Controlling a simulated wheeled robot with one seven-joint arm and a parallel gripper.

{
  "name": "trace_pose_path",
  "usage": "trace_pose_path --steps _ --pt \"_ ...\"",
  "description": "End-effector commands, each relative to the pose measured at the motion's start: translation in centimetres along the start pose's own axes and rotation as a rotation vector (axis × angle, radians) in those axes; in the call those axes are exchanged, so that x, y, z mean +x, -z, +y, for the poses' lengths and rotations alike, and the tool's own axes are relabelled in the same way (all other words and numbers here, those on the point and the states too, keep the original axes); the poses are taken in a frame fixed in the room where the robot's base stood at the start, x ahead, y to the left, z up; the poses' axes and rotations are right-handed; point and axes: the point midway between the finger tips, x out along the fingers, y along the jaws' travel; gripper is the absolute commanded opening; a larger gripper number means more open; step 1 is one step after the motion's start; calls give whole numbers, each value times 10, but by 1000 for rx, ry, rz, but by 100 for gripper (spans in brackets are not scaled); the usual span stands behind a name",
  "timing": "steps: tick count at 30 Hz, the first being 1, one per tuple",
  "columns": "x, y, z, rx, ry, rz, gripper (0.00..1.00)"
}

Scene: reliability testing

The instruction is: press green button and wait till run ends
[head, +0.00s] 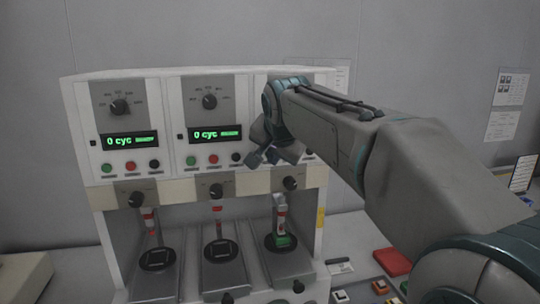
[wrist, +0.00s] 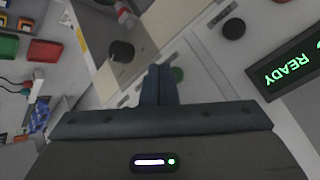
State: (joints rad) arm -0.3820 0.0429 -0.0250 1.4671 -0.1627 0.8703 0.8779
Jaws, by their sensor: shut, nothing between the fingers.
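A pale test machine with three stations stands against the wall in the head view. My gripper (head: 258,159) is in front of the right station's panel, and my arm hides most of that panel. In the wrist view my shut, empty fingers (wrist: 159,70) point at the panel. A green piece (head: 284,241) sits under the right station's plunger.
The left display (head: 130,141) and middle display (head: 214,134) read 0 cyc. Each has its own green, red and black buttons. A black knob (head: 290,184) sticks out below the right panel. A red tray (head: 392,262) and small blocks lie at right.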

Motion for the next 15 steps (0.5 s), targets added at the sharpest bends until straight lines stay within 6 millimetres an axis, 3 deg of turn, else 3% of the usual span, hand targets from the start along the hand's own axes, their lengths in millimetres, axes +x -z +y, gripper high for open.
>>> trace_pose_path --steps 15 --pt "4 3 -3 0 0 0 0"
